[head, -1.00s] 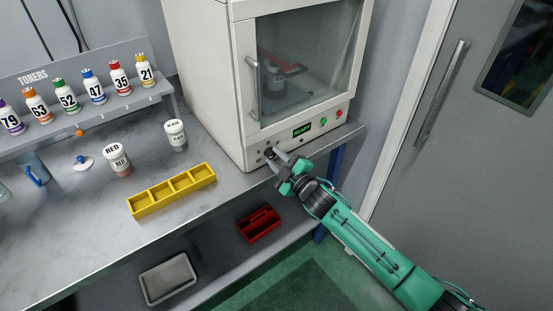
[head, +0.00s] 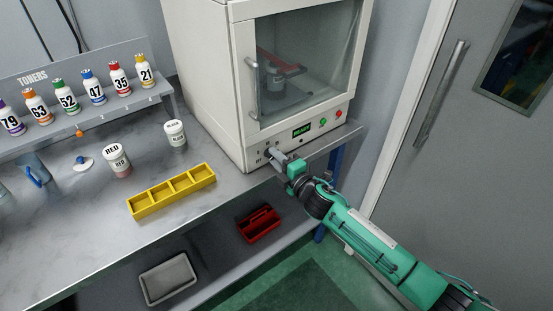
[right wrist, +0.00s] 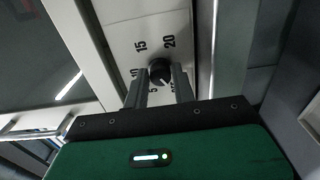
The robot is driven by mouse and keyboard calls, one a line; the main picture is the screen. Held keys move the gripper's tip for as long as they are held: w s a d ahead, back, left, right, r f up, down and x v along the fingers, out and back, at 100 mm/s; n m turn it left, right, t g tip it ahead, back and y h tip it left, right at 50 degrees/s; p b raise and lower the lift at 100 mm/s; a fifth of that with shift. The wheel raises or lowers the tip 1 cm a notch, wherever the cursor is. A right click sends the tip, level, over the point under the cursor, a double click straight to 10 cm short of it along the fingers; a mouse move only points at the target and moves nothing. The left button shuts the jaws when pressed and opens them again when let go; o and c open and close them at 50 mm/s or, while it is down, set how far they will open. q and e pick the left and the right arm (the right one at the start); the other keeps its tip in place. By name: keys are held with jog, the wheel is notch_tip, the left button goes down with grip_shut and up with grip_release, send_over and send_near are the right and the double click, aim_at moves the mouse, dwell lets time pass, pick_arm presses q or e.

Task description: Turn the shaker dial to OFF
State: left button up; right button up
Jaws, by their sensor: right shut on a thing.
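The shaker (head: 215,80) is a white cabinet with a glass door at the back of the bench. Its front panel carries a black dial (right wrist: 160,70), seen in the right wrist view with the marks 5, 10, 15 and 20 around it. My right gripper (head: 273,154) is at the lower left of the panel. In the right wrist view its fingers (right wrist: 160,84) are shut on the dial, one on each side. The OFF mark and the dial's exact setting cannot be made out. My left gripper is not in view.
The panel has a green display (head: 301,131) and small buttons to its right. A yellow divided tray (head: 134,206), a RED can (head: 117,160) and a black-lettered can (head: 175,133) stand on the bench. A red caddy (head: 259,224) sits on the lower shelf.

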jog(key=shift+f, duration=0.1)
dwell(0.4)
jog(key=o, duration=1)
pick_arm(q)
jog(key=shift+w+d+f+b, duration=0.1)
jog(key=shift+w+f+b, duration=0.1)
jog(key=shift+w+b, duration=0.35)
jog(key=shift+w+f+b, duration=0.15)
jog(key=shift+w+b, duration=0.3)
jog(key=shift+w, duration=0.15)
pick_arm(e)
jog(key=v, duration=1.4)
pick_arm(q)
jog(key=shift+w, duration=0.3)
